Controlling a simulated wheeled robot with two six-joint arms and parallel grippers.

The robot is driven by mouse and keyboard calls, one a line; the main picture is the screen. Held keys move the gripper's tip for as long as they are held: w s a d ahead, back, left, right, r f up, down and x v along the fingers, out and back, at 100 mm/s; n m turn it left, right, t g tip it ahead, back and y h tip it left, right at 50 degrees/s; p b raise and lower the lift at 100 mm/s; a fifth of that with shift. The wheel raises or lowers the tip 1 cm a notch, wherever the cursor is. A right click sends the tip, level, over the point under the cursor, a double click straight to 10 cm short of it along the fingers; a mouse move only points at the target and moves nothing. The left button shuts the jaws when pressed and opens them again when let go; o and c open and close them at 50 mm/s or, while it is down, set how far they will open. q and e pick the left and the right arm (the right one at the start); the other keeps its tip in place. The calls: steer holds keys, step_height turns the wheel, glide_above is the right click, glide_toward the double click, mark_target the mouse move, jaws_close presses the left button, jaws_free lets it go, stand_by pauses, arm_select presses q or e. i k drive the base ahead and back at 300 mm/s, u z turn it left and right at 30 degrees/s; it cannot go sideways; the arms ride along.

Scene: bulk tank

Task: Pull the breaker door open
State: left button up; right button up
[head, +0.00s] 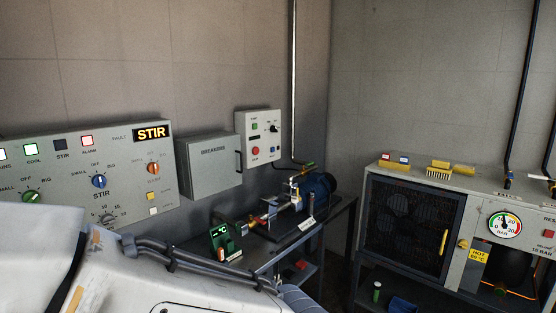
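The breaker box (207,168) is a grey box on the left wall, labelled BREAKERS on its front. Its door looks shut. A dark vertical handle (238,161) shows at the right edge of the door. Neither of my grippers shows in the head view, so nothing is seen touching the handle or the door.
A control panel (60,180) with knobs and lamps is left of the box. A smaller switch panel (260,138) is close on its right. A bench with a blue motor (318,187) stands below right. A pale surface with black hoses (195,262) fills the foreground.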

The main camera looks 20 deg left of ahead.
mark_target(217, 164)
steer(key=z, duration=0.1)
steer(key=i, duration=0.7)
steer(key=u, duration=0.5)
steer(key=i, duration=0.65)
steer(key=u, duration=0.55)
